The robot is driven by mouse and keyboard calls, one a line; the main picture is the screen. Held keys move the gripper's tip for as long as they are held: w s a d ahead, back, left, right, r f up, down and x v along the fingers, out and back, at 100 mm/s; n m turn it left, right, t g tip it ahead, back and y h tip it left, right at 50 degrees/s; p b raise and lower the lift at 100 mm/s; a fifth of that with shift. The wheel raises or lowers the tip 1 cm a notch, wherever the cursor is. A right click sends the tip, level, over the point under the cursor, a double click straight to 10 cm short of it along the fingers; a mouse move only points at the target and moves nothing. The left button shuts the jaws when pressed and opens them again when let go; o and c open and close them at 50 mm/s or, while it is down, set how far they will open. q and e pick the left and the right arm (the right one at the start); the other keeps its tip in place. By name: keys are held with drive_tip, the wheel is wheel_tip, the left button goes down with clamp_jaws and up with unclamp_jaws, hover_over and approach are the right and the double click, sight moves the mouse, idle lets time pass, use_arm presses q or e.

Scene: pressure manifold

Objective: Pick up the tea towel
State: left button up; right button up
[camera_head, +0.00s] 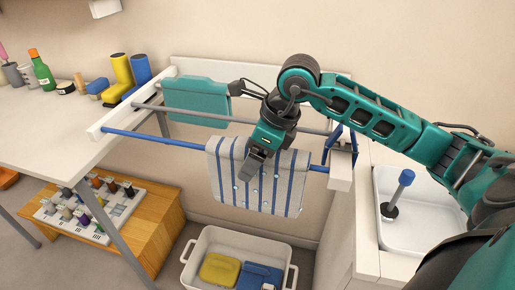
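A white tea towel with blue stripes (288,190) hangs folded over the blue front rail of a drying rack. My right gripper (247,172) comes in from the right over the rail and points down in front of the towel's left-centre part. Its fingers overlap the towel in this view and hide part of it. I cannot tell whether they touch or pinch the cloth. A plain teal cloth (195,100) hangs on a grey rail farther back. My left gripper is not in view.
The blue rail (160,140) runs between white rack ends. A white tub (197,279) with yellow and blue items stands on the floor below the towel. A sink (408,235) with a blue-handled plunger (400,185) is at right. A white counter (50,135) with bottles is at left.

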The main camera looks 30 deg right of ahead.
drive_tip(key=shift+f, duration=0.1)
drive_tip(key=shift+c, duration=0.2)
drive_tip(key=shift+c, duration=1.4)
drive_tip(key=c, duration=0.8)
wheel_tip(320, 180, up, 38)
drive_tip(key=p, duration=0.3)
drive_tip(key=shift+f, duration=0.1)
